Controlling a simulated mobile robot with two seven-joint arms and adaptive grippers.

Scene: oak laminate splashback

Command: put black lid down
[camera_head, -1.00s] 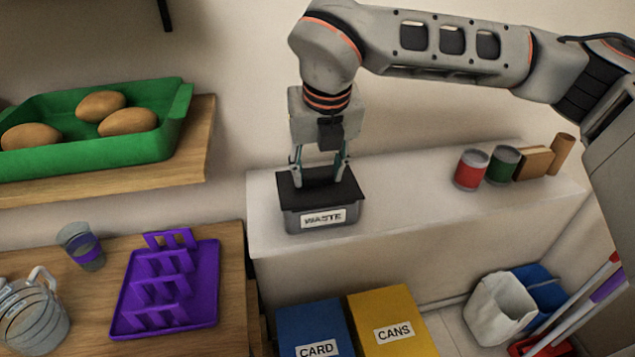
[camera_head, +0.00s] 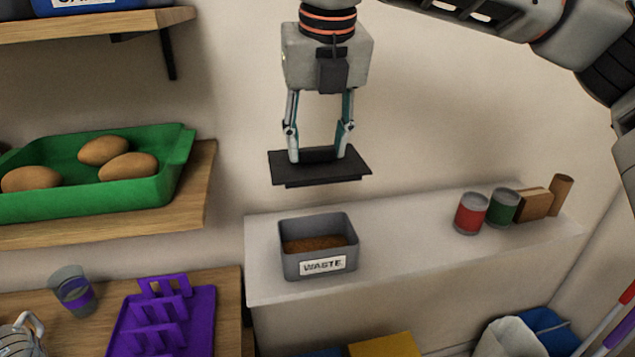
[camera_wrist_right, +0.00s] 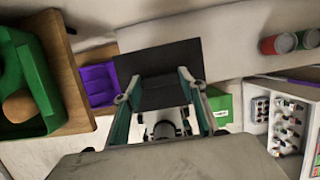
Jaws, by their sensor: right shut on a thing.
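The black lid (camera_head: 335,171) is a flat dark plate with a raised handle, held roughly level in the air. My right gripper (camera_head: 321,155) is shut on its handle. The lid also shows between the fingers in the right wrist view (camera_wrist_right: 160,65). Below it, the grey waste bin (camera_head: 290,265) with a "WASTE" label stands open on the white ledge (camera_head: 400,240), with brown crumbly matter inside. The lid is well clear of the bin. My left gripper is not in view.
A red can (camera_head: 471,214), a green can (camera_head: 502,207), a brown block (camera_head: 533,202) and a brown tube (camera_head: 561,195) stand at the ledge's right. A green tray (camera_head: 175,170) sits on the left shelf. A purple rack (camera_head: 195,320) and a cup (camera_head: 72,290) are below. The ledge's middle is free.

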